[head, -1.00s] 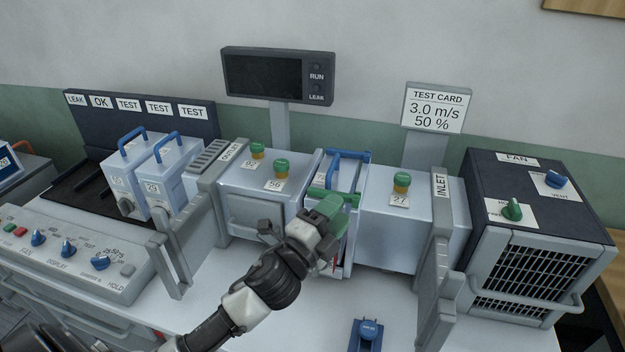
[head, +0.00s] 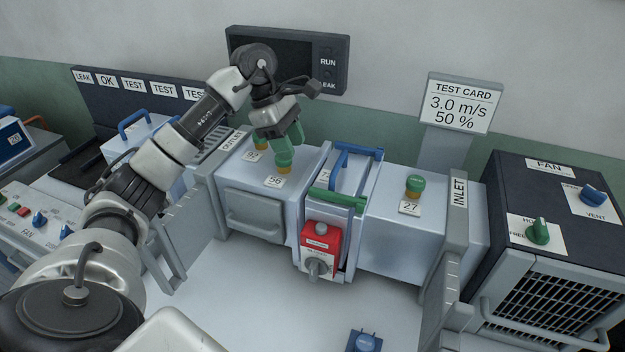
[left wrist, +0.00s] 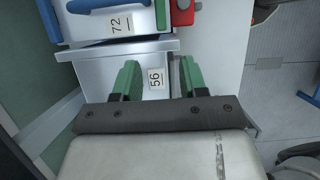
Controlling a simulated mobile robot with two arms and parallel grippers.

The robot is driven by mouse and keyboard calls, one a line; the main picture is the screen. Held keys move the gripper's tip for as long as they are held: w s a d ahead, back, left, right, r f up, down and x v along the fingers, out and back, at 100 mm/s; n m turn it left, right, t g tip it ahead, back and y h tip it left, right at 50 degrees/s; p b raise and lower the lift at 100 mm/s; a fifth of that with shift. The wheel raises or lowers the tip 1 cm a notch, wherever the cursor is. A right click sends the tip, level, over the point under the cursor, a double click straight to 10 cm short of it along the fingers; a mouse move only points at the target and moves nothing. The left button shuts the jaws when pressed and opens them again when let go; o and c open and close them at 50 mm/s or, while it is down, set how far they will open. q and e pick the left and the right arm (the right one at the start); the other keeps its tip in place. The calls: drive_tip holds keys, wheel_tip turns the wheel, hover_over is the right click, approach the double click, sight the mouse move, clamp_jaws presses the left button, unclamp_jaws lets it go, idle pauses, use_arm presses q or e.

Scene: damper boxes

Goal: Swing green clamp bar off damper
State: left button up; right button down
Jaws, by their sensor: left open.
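The damper (head: 360,185) is a pale box with a blue handle (head: 357,151) on top and a red block with a grey knob (head: 320,243) on its front. The green clamp bar (head: 338,199) lies across the damper's top near the front edge. In the left wrist view a pale box labelled 72 (left wrist: 98,28) has green and red parts beside it. My left gripper (head: 285,138) is open, with green fingers, above the box labelled 56 by its green-topped knob, apart from the clamp bar. It also shows in the left wrist view (left wrist: 160,80), with the 56 label between its fingers.
The box labelled 56 (head: 250,190) stands left of the damper, and the box labelled 27 (head: 395,240) right of it. The fan unit (head: 560,215) is at the far right. A small blue piece (head: 364,341) sits on the white bench, otherwise largely clear in front.

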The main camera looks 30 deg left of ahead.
sight(310, 187)
use_arm(q)
drive_tip(key=p+x, duration=0.3)
drive_tip(key=x, duration=0.6)
drive_tip(key=shift+s+d, duration=0.1)
drive_tip(key=shift+s, duration=0.05)
drive_tip(key=shift+x, duration=0.8)
clamp_jaws()
